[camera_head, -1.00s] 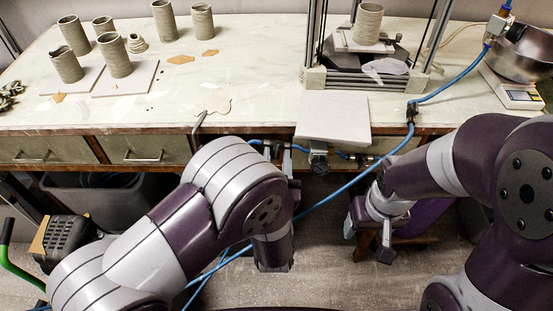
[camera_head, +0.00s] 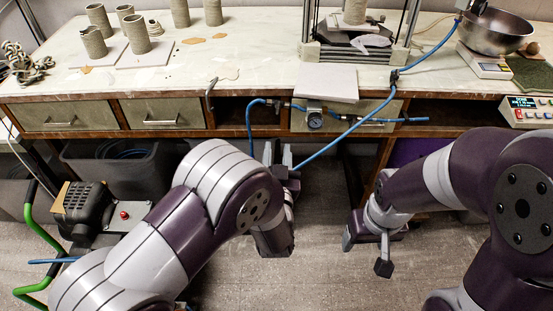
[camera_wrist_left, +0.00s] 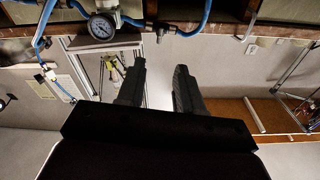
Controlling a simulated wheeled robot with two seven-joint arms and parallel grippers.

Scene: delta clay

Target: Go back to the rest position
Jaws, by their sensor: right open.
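The workbench (camera_head: 262,60) carries several clay cylinders, a press frame and a scale with a metal bowl (camera_head: 495,32). A blue hose (camera_head: 345,133) and gauge (camera_head: 314,119) hang at its front. A compressor (camera_head: 85,208) with green handle stands at left. Floor between the arms is clear.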

